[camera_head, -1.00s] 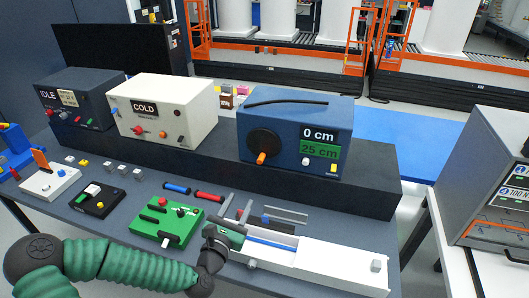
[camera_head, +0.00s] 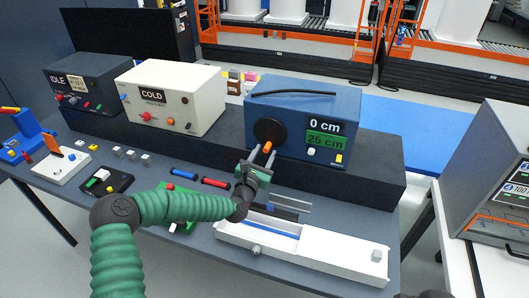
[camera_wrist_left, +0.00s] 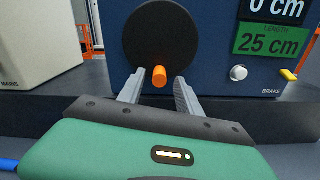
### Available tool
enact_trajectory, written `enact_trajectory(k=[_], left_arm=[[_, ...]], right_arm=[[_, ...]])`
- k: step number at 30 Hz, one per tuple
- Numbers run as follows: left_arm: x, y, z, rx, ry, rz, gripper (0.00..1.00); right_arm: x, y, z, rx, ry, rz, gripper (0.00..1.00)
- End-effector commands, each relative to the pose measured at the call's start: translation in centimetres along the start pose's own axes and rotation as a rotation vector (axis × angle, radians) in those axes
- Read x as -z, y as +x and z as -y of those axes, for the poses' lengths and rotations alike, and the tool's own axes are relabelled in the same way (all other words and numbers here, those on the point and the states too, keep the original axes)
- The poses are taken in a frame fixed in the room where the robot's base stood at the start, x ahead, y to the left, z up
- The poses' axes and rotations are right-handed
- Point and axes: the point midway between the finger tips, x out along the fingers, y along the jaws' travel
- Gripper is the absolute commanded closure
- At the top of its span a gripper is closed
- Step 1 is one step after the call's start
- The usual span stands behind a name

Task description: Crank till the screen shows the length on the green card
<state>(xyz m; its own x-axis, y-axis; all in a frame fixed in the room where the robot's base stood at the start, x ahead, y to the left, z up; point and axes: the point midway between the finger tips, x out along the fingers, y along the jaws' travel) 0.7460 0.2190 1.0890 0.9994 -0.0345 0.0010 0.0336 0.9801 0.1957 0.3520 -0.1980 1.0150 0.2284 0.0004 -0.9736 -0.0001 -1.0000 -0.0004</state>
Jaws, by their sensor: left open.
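The blue tank box (camera_head: 305,115) stands on the dark shelf. Its screen (camera_head: 325,126) reads 0 cm, and the green card (camera_head: 324,141) below it reads 25 cm. The black crank disc (camera_head: 270,131) is on its front, with an orange handle (camera_head: 267,147) at the disc's lower edge. In the left wrist view the handle (camera_wrist_left: 159,77) sits between the tips of my open left gripper (camera_wrist_left: 158,88), with gaps on both sides. My left gripper also shows in the head view (camera_head: 262,158), just in front of the disc. My right gripper is not in view.
A white box marked COLD (camera_head: 172,100) and a dark box marked IDLE (camera_head: 88,90) stand to the left. A white knob (camera_head: 311,151) and a yellow brake piece (camera_head: 339,158) are right of the crank. A white tray (camera_head: 345,258) lies in front.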

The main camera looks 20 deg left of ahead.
Motion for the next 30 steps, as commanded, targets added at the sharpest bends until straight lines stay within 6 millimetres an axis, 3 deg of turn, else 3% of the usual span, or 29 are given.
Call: enact_trajectory(k=[8,18,30], left_arm=[[0.14,0.4,-0.01,0.0,0.0,-0.002,0.59],[0.08,0.34,-0.03,0.0,0.0,-0.001,1.0],[0.11,0.33,-0.12,0.0,0.021,0.0,1.0]], right_arm=[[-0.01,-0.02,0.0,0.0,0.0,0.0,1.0],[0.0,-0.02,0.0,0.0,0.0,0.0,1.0],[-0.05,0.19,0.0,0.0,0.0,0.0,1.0]])
